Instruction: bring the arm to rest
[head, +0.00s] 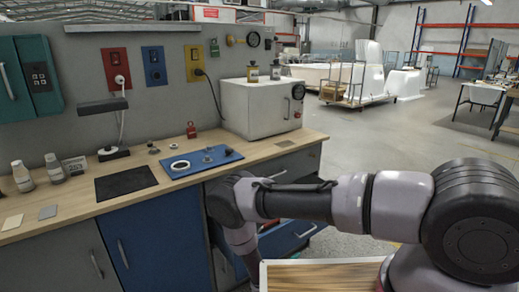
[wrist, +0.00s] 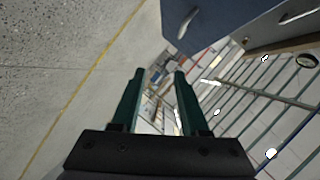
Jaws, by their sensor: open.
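My gripper (wrist: 159,74) shows in the wrist view as two dark green fingers, apart, with nothing held between them. It points past a blue-grey drawer or cabinet front (wrist: 215,18) with a handle, close to the upper right of the fingers. In the head view my arm reaches left across the front of the workbench (head: 222,176), then bends down. The gripper itself is hidden there, low behind the pale-edged wooden board (head: 325,277) in the foreground.
A blue drawer (head: 290,238) stands pulled out beside my arm. The benchtop holds a blue tray (head: 224,161) with small parts, a black mat (head: 125,182), bottles (head: 53,167) and a white box-shaped unit (head: 262,107). A green-barred rack (wrist: 265,95) lies right of the fingers. Open floor (wrist: 50,60) lies left.

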